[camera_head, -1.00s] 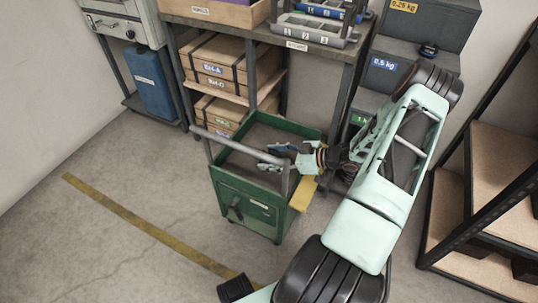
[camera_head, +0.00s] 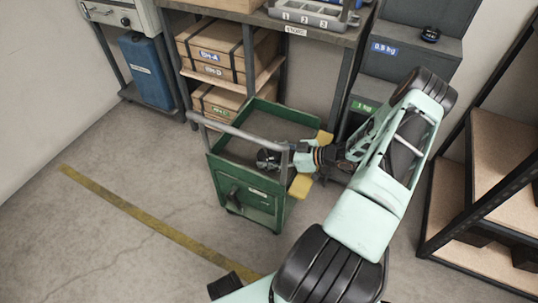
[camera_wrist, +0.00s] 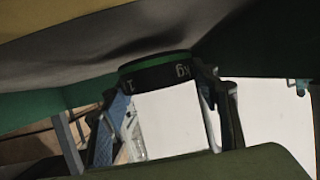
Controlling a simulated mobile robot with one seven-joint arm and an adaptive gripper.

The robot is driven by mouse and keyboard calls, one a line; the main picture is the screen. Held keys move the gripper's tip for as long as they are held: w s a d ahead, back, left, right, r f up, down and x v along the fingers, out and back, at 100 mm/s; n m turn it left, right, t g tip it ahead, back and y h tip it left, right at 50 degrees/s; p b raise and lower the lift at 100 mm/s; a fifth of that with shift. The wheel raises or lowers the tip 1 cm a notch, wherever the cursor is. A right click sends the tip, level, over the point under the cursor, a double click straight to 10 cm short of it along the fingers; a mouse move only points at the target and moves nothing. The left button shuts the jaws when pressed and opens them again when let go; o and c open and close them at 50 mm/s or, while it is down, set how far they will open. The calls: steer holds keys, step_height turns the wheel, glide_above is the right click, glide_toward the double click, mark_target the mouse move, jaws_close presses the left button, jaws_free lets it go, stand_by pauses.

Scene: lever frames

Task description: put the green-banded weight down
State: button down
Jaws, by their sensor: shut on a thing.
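The green-banded weight (camera_wrist: 158,68) shows in the wrist view as a dark cylinder with a green ring and upside-down "kg" lettering. My gripper (camera_wrist: 160,108) has a finger on each side of it and is shut on it. In the head view my gripper (camera_head: 270,158) is over the near right part of the green cart (camera_head: 240,187), by the cart's handle. The weight is too dark and small there to tell from the fingers. I cannot tell whether its underside touches anything.
Yellow pads (camera_head: 301,187) stick out at the cart's right side. A grey stepped stand (camera_head: 400,66) with kg labels is behind my arm and bears a dark weight (camera_head: 430,34). A workbench (camera_head: 262,20) with strapped wooden boxes (camera_head: 225,52) stands behind the cart. Shelving (camera_head: 495,170) is at the right.

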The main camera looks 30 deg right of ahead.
steer(key=shift+f+b, duration=0.35)
steer(key=c, duration=0.7)
jaws_free()
steer(key=shift+c, duration=0.2)
steer(key=shift+r, duration=0.1)
steer(key=shift+r+p, duration=0.3)
steer(key=shift+p, duration=0.15)
steer(key=p+v, duration=0.3)
steer(key=v, duration=0.9)
steer(key=shift+r, duration=0.1)
